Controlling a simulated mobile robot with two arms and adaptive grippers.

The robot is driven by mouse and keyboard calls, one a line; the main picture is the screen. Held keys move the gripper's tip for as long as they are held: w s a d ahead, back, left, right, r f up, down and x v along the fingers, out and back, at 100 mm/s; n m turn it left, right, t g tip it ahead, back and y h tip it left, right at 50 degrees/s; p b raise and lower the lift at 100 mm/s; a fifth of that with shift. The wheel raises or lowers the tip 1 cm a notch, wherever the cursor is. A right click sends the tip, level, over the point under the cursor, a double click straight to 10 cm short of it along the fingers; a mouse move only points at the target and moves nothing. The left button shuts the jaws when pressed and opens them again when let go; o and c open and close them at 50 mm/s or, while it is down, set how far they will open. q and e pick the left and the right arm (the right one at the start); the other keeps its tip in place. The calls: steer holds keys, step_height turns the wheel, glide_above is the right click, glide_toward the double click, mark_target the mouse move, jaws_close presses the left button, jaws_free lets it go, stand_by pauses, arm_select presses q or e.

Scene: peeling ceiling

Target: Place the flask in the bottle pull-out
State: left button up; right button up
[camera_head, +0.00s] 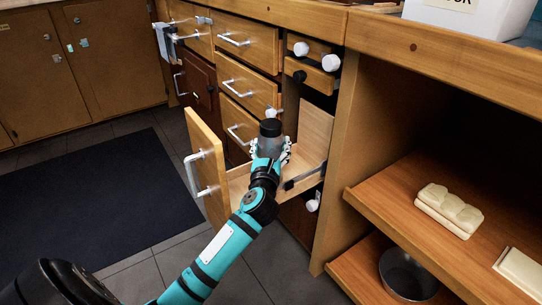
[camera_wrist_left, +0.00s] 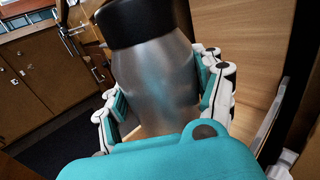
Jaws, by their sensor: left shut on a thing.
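The flask (camera_head: 270,142) is grey with a black cap and stands about upright. My left gripper (camera_head: 271,156) is shut on it, with fingers on both sides of its body. In the left wrist view the flask (camera_wrist_left: 155,80) fills the middle between the white and teal fingers (camera_wrist_left: 160,95). The bottle pull-out (camera_head: 238,183) is a light wooden drawer, pulled open, with a tall front panel and a metal handle. The flask is over the pull-out's interior. Its base is hidden by my gripper, so I cannot tell whether it touches the bottom. My right gripper is not in view.
Closed drawers with metal handles (camera_head: 238,88) are behind the pull-out. Open shelves at the right hold a cream-coloured moulded object (camera_head: 449,209) and a metal bowl (camera_head: 408,275). A dark mat (camera_head: 95,190) lies on the tiled floor at the left.

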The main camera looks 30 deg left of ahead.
arm_select(q)
steer(key=shift+f, duration=0.75)
steer(key=o, duration=1.6)
steer(key=p+v, duration=0.2)
steer(key=v, duration=1)
steer(key=shift+d+r+p, duration=0.1)
steer(key=shift+p, duration=0.25)
